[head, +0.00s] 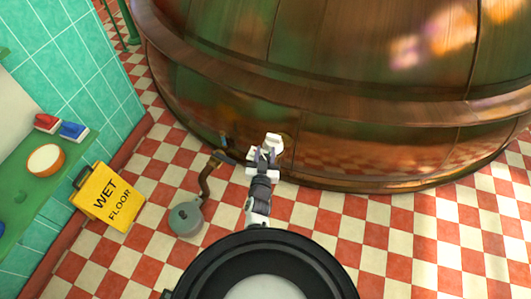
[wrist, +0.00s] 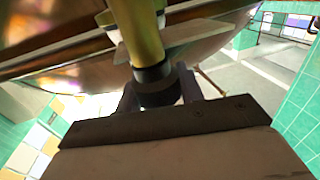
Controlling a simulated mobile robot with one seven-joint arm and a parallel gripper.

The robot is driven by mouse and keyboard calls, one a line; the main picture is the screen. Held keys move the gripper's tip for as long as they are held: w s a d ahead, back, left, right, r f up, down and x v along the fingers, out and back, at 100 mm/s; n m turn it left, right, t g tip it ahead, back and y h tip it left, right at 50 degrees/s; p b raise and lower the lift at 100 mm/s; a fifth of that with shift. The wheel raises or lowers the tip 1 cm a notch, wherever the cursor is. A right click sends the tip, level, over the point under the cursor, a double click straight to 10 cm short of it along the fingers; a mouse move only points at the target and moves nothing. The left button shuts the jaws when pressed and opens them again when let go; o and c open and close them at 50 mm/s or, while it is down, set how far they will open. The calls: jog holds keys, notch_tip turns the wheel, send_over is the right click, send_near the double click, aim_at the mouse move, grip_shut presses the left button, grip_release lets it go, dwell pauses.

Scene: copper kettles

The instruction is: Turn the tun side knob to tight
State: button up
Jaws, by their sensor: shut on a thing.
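The big copper tun (head: 330,140) fills the upper part of the head view, and its curved side also shows in the wrist view (wrist: 215,45). My gripper (head: 265,155) is at the lower side of the tun. In the wrist view my gripper (wrist: 160,88) is shut on the tun side knob (wrist: 146,38), which shows as a brass-coloured stem with a dark collar between the fingers. In the head view my gripper largely hides the knob. I cannot read the knob's setting from either view.
A bent brown pipe (head: 205,180) with a round grey-green end (head: 186,218) stands left of my gripper. A yellow wet floor sign (head: 107,197) is further left, by a green shelf (head: 50,180) with a bowl (head: 45,159). The checkered floor (head: 400,240) at right is clear.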

jog(key=c, duration=0.4)
jog(key=shift+o, duration=0.2)
jog(key=shift+r, duration=0.1)
